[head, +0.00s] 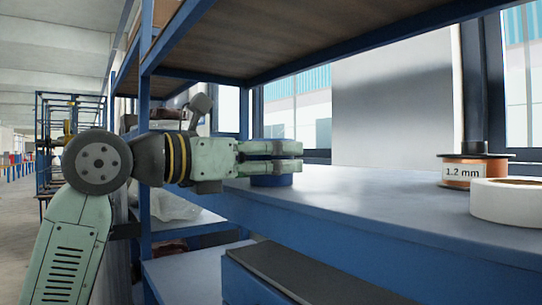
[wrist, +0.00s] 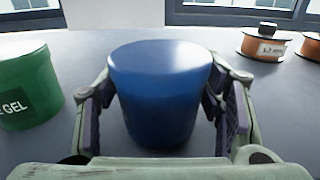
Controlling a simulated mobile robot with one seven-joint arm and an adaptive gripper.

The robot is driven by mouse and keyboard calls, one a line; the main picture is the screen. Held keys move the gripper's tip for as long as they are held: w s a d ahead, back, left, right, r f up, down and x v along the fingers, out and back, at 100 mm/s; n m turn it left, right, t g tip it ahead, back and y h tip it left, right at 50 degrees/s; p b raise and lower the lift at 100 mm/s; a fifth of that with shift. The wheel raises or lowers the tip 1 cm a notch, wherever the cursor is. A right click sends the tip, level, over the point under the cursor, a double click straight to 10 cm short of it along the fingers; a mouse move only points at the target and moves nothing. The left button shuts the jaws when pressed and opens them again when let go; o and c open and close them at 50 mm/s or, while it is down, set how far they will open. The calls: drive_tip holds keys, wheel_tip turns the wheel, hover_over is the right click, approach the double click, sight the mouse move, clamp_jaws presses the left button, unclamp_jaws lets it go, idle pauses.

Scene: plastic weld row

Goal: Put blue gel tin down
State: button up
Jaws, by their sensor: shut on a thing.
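The blue gel tin (wrist: 160,100) stands upright between the two fingers of my gripper (wrist: 163,112) in the wrist view. The purple finger pads sit against both its sides. In the head view the tin (head: 271,181) shows as a blue patch below my gripper (head: 290,158), at the left end of the grey shelf top (head: 370,205). The upper part of the tin is hidden by the fingers there. The tin's base looks at or very near the surface; I cannot tell whether it touches.
A green gel tin (wrist: 28,85) stands just left of my gripper in the wrist view. An orange spool (wrist: 264,42) marked 1.2 mm stands further back right. A white roll (head: 508,200) is at the right. Blue posts (head: 145,100) and an upper shelf (head: 290,35) frame the space.

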drive_tip(key=o, duration=1.4)
drive_tip(key=shift+r, duration=0.2)
drive_tip(key=b+v, duration=0.2)
drive_tip(key=v, duration=1)
